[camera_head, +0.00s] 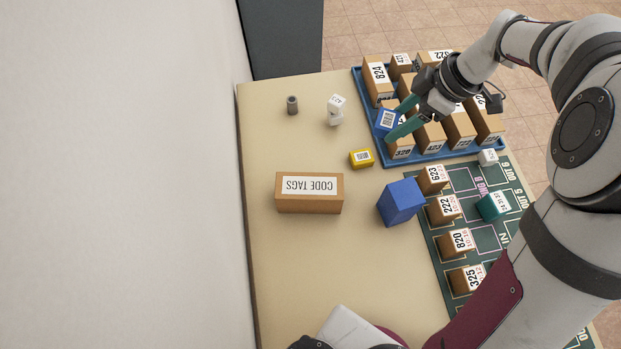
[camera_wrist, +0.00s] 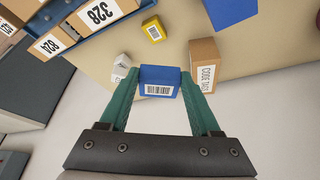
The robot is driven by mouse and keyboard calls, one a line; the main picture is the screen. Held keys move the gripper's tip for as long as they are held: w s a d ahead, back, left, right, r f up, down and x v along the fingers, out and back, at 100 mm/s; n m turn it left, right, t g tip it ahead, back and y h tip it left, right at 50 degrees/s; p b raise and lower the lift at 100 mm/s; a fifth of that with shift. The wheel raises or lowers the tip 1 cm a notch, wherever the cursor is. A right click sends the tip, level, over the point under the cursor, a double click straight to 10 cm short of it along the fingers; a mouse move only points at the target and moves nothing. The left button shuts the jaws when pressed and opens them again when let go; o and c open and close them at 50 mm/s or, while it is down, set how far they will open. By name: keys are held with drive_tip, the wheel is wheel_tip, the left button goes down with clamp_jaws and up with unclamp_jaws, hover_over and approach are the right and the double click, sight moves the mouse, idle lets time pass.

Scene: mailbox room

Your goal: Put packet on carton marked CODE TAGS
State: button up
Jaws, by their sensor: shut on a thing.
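The packet, a small blue block with a white barcode label (camera_head: 386,120), is held between the green fingers of my gripper (camera_head: 396,123). It also shows in the wrist view (camera_wrist: 160,79), with a finger on each side. My gripper is shut on it and is over the left edge of the blue tray in the head view. The carton marked CODE TAGS (camera_head: 309,194) is a brown box on the beige table, below and left of my gripper; its label reads upside down.
The blue tray (camera_head: 436,155) holds several numbered brown boxes. A yellow barcoded block (camera_head: 361,158), a larger blue box (camera_head: 401,202), white blocks (camera_head: 335,110) and a grey cylinder (camera_head: 292,105) stand on the table. Several numbered boxes stand on a green mat (camera_head: 482,240).

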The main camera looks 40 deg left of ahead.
drive_tip(key=s+d+r+n+g+h, duration=0.1)
drive_tip(key=s+d+r+n+g, duration=0.15)
drive_tip(key=s+n, duration=0.55)
drive_tip(key=m, duration=0.2)
hover_over(313, 185)
drive_tip(key=w+d, duration=0.1)
drive_tip(key=d, duration=0.1)
drive_tip(key=f, duration=0.6)
drive_tip(key=shift+a+f, duration=0.2)
drive_tip(key=shift+f, duration=0.2)
drive_tip(key=shift+t, duration=0.25)
drive_tip(key=shift+a+f, duration=0.15)
drive_tip(key=shift+f, duration=0.95)
drive_tip(key=shift+a+f, duration=0.15)
drive_tip(key=shift+f, duration=0.9)
drive_tip(key=shift+f, duration=0.1)
drive_tip(key=o, duration=1.4)
